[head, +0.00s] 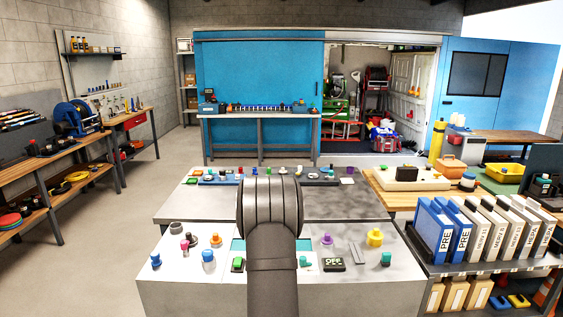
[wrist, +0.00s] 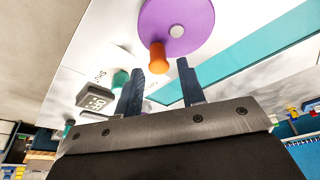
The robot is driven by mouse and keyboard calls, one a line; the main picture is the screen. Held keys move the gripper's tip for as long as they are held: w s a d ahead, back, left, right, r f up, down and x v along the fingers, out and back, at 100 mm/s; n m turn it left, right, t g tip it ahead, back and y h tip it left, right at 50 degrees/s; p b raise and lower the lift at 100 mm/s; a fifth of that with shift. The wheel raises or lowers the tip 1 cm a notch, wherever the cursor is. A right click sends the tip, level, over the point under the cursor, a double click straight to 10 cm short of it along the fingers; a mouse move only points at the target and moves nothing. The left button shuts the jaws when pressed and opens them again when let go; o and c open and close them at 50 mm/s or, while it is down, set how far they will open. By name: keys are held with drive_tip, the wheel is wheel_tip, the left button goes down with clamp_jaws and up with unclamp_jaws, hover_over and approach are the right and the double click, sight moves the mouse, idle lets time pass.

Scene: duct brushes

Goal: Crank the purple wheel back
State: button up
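The purple wheel (wrist: 176,24) shows at the top of the wrist view, cut off by the frame's upper edge. It is a flat disc with a pale round hub. An orange crank handle (wrist: 158,56) stands out from its rim, towards my gripper. My gripper (wrist: 161,68) is open, with one dark finger on each side of the handle's end in the picture. Gaps show between the handle and both fingers, and I cannot tell how far the handle reaches between them.
The grey console (head: 180,285) carries several small controls. Blue and white binders (head: 480,230) stand further right.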

drive_tip(key=shift+r, duration=2.3)
wheel_tip(320, 180, down, 7)
drive_tip(key=shift+w, duration=0.3)
